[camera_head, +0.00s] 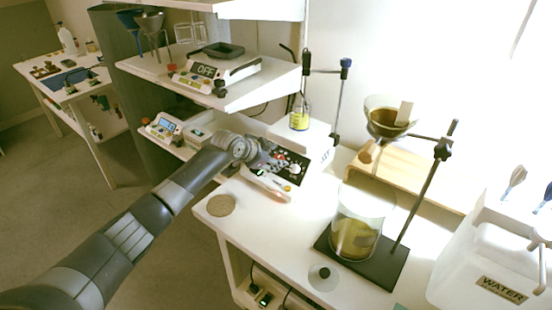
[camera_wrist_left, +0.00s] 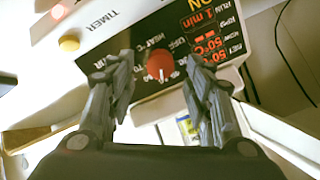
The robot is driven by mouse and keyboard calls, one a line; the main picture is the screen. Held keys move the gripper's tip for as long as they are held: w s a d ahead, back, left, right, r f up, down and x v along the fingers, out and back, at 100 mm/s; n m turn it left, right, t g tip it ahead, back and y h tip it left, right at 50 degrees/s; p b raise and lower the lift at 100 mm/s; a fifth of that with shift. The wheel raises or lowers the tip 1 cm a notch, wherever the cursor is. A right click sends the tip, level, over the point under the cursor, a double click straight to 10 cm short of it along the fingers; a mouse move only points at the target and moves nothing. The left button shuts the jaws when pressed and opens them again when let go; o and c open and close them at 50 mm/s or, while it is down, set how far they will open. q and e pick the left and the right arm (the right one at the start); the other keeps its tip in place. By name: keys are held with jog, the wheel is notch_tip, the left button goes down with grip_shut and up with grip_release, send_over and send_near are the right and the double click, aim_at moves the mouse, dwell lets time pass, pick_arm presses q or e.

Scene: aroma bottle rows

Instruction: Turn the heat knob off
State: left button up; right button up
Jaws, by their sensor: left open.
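The heat knob (camera_wrist_left: 160,66) is a red round knob on the black front panel (camera_wrist_left: 140,52) of a white hotplate, beside printed "HEAT °C" lettering that appears upside down in the left wrist view. Red digits on the panel's display (camera_wrist_left: 208,42) are lit and include 50 °C. My left gripper (camera_wrist_left: 163,72) is open, with one fingertip on each side of the knob; I cannot tell whether either touches it. In the head view my left gripper (camera_head: 272,158) is at the hotplate's panel (camera_head: 293,166) and covers part of it. My right gripper is not in view.
A flask of yellow liquid (camera_head: 299,120) stands on the hotplate. To the right are a large beaker (camera_head: 357,225), a funnel (camera_head: 388,118) on a stand and a water container (camera_head: 480,265). Shelves (camera_head: 245,95) with instruments are behind my arm. A cork ring (camera_head: 221,205) lies near the table's left edge.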

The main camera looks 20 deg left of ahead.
pick_arm(q)
jog(key=shift+x, duration=1.2)
jog(key=c, duration=1)
